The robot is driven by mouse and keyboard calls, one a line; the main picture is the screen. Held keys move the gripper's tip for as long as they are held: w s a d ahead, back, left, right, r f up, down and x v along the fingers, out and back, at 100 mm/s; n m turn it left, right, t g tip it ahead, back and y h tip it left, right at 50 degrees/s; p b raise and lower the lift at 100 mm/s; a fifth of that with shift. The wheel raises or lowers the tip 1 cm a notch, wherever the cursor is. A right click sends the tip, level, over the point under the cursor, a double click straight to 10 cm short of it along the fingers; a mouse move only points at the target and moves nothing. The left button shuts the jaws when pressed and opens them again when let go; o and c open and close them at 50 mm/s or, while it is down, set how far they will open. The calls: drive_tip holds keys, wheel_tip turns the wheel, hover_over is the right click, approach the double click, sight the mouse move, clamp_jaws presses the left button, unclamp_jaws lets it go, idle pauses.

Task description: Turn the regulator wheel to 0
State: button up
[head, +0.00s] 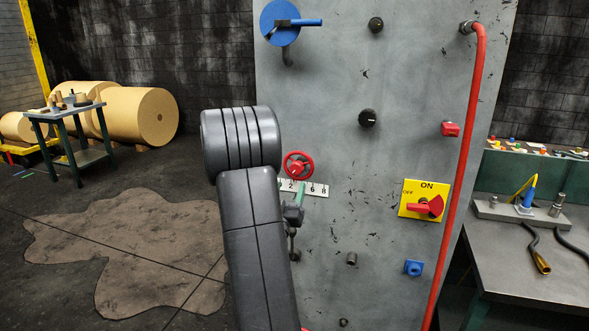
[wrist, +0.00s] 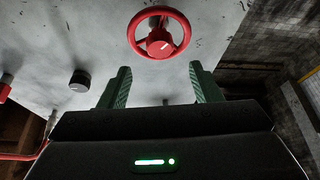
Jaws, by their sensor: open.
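The red regulator wheel (head: 298,165) sits on the grey panel (head: 330,90), just right of my arm in the head view. A white scale strip (head: 315,190) with dark numbers lies below the wheel; 2, 6 and 8 can be read, and part of it is hidden. In the wrist view the wheel (wrist: 159,33) is whole, with a white mark on its red hub. My gripper (wrist: 158,85) is open and empty, its green fingers apart from the wheel, which shows above and between them. In the head view my gripper (head: 300,200) is partly hidden by my arm.
A yellow ON switch plate (head: 411,198) with a red handle, a red pipe (head: 474,120), black knobs (head: 368,118) and a blue valve (head: 281,23) are on the panel. A metal bench (head: 530,265) stands right. Open floor with a brown patch (head: 130,250) lies left.

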sight(296, 169)
drive_tip(key=p+x, duration=0.1)
drive_tip(key=x, duration=0.6)
drive_tip(key=shift+w+r+p, duration=0.1)
drive_tip(key=shift+p, duration=0.25)
drive_tip(key=c, duration=1)
